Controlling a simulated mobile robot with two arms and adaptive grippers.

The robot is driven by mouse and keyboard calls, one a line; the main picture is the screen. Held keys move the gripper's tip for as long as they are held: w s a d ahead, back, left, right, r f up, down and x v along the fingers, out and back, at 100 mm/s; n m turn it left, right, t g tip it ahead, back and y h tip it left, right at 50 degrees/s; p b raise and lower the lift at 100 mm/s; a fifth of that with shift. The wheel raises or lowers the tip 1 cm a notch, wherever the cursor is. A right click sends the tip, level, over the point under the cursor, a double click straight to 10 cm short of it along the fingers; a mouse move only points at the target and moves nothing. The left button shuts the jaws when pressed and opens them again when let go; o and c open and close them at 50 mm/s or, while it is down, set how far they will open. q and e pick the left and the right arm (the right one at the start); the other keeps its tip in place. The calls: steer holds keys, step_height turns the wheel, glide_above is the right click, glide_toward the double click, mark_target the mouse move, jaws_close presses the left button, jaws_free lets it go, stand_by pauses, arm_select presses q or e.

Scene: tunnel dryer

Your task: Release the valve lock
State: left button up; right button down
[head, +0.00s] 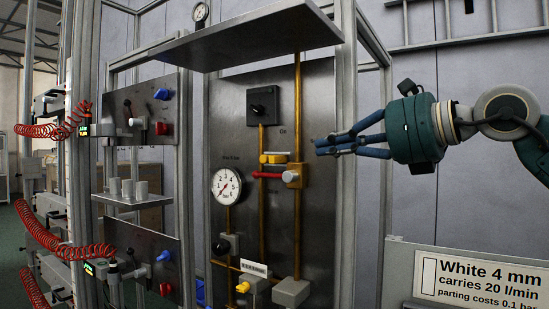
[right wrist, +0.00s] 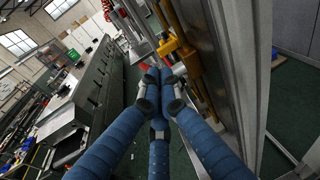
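On the dark panel, a yellow valve block (head: 293,176) sits on the right brass pipe, with a red handle (head: 268,175) pointing left from it. Just above the handle is a small yellow piece (head: 272,157), which may be the lock; I cannot tell for sure. My right gripper (head: 322,147) is right of the valve, its blue fingers pointing left at it and their tips drawn together, apart from the valve and empty. In the right wrist view the fingertips (right wrist: 158,84) are bunched below a yellow part (right wrist: 168,45), with red (right wrist: 143,68) behind them. My left gripper is not in view.
A pressure gauge (head: 226,185) and a black knob (head: 263,105) are on the panel. A metal shelf (head: 250,40) overhangs it. A metal post (head: 347,150) stands right of the panel. A sign (head: 482,281) is at lower right. Side panels (head: 140,110) with red coiled hoses (head: 62,128) are left.

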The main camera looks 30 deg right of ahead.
steer(key=p, duration=0.7)
glide_toward(274, 156)
steer(key=w+a+f, duration=0.1)
steer(key=w+a, duration=0.3)
steer(key=w, duration=0.1)
steer(key=shift+w+a+f+p, duration=0.25)
steer(key=shift+w+a+p, duration=0.1)
steer(key=shift+p, duration=0.05)
steer(key=shift+w+f, duration=0.1)
